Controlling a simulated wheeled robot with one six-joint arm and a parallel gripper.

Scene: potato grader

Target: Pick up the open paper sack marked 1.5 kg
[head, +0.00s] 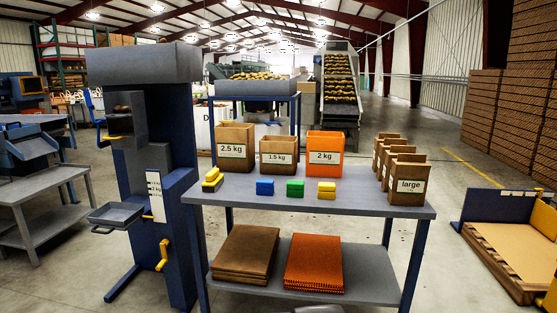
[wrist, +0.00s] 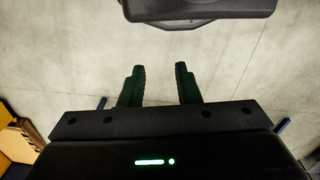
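The open brown paper sack marked 1.5 kg (head: 279,153) stands upright on the grey table (head: 350,204) in the head view. It is shorter than its neighbours, between the brown sack marked 2.5 kg (head: 235,146) on its left and the orange sack marked 2 kg (head: 325,147) on its right. My gripper (wrist: 160,84) shows in the wrist view with its two dark green fingers apart and nothing between them. It points at bare concrete floor, away from the sack. The head view does not clearly show my gripper.
Blue (head: 265,187), green (head: 295,188) and yellow (head: 326,190) blocks lie in front of the sacks. Several bags, one marked large (head: 409,184), stand at the table's right. A tall blue-grey machine (head: 150,180) stands at the left. Folded sacks lie on the lower shelf (head: 330,285).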

